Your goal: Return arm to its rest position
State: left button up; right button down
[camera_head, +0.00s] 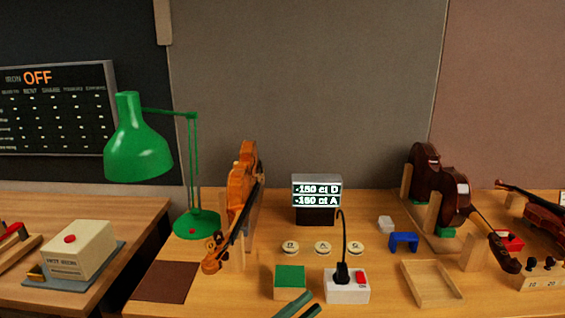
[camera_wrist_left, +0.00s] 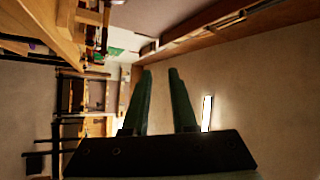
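My left gripper (camera_head: 309,302) shows at the bottom edge of the head view, as two dark green fingers in front of the bench's middle. In the left wrist view, the left gripper (camera_wrist_left: 160,72) has its two fingers apart with nothing between them. It is open and empty. In the head view the fingertips overlap the area just below a green-topped box (camera_head: 289,277); I cannot tell how high they are above the bench. My right gripper is in neither view.
A power box (camera_head: 347,290) with a red switch and black cable is right of the fingers. A violin (camera_head: 243,190), green lamp (camera_head: 138,150), tuner display (camera_head: 317,192), wooden tray (camera_head: 432,284) and dark violins (camera_head: 455,192) stand around. A hot-iron box (camera_head: 78,252) is left.

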pick_arm(q)
jog(key=s+a+f+n+t+y, duration=0.2)
jog(key=a+f+n+y, duration=0.4)
jog(key=f+n, duration=0.25)
jog(key=s+a+f+n+t+y, duration=0.2)
jog(key=a+f+n+y, duration=0.45)
jog(key=f+n, duration=0.2)
jog(key=s+a+f+n+g+y, duration=0.2)
jog(key=s+a+f+g, duration=0.1)
jog(key=s+f, duration=0.3)
jog(key=s+a+f+n+g+y, duration=0.2)
jog(key=s+a+f, duration=0.3)
jog(key=s, duration=0.5)
notch_tip(320, 180, down, 2)
jog(key=shift+f+n+g, duration=0.15)
jog(key=shift+n+g, duration=0.65)
